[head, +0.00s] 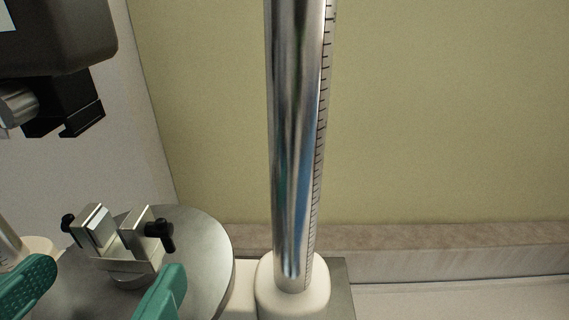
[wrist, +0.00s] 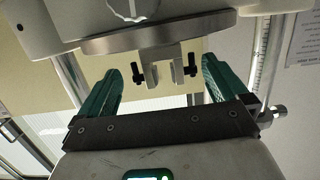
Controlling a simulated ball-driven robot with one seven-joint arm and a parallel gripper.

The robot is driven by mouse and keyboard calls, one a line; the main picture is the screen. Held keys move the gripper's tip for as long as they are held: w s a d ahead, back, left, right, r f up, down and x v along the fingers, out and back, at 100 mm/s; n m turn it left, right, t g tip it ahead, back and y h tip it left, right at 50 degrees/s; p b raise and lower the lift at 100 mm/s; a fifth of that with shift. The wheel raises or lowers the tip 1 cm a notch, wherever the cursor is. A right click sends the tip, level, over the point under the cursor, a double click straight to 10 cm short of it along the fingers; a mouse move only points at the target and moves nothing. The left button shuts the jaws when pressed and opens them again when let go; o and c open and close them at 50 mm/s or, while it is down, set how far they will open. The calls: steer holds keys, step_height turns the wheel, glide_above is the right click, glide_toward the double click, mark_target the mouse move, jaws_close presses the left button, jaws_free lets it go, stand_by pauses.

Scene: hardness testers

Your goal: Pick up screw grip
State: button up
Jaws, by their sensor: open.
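The screw grip (head: 128,262) is a small silvery clamp with two upright blocks and black screw knobs on its sides. It stands on a round metal plate (head: 208,262) at the lower left of the head view. In the wrist view the screw grip (wrist: 152,74) appears upside down under the plate's edge (wrist: 160,35). My gripper (head: 110,270) has two teal fingers, spread apart and empty. In the head view they show at the bottom, one on each side of the screw grip's base. In the wrist view my gripper (wrist: 162,68) has the grip framed between its fingers, with gaps on both sides.
A shiny upright column (head: 292,130) with a ruler scale stands right of the plate on a white foot (head: 292,296). A dark machine head (head: 60,40) with a black bracket (head: 70,105) hangs above left. A ledge (head: 420,240) runs along the back wall.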

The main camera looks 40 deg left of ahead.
mark_target(127, 246)
steer(key=shift+f+p+x, duration=0.15)
steer(key=shift+p+x, duration=0.15)
steer(key=shift+x, duration=1.05)
steer(key=shift+f+p+x, duration=0.1)
steer(key=shift+p+x, duration=0.15)
steer(key=shift+x, duration=1.15)
steer(key=shift+s, duration=0.1)
steer(key=c, duration=0.8)
steer(key=shift+c, duration=0.4)
steer(key=shift+r, duration=0.2)
